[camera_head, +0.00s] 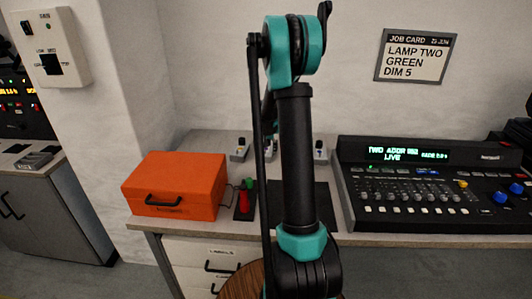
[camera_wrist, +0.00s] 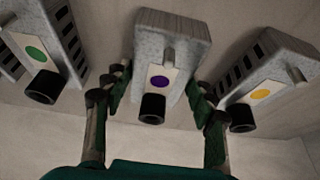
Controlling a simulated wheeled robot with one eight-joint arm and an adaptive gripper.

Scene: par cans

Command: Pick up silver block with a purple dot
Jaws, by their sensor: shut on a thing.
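The silver block with a purple dot (camera_wrist: 172,38) is in the middle of the wrist view, with a black round knob or socket at its near end. My gripper (camera_wrist: 160,88) has one green-and-grey finger on each side of this block and is shut on it. Whether the block is lifted off its surface I cannot tell. A silver block with a green dot (camera_wrist: 35,52) is to its left, and one with a yellow dot (camera_wrist: 262,92) is to its right. In the head view my arm hides my gripper and the held block.
Small silver units (camera_head: 239,150) and (camera_head: 319,150) stand at the back of the desk, either side of my arm. An orange case (camera_head: 175,185) is left, a red-and-green item (camera_head: 244,200) beside it. A lighting console (camera_head: 420,190) fills the right. A job card (camera_head: 416,57) hangs above.

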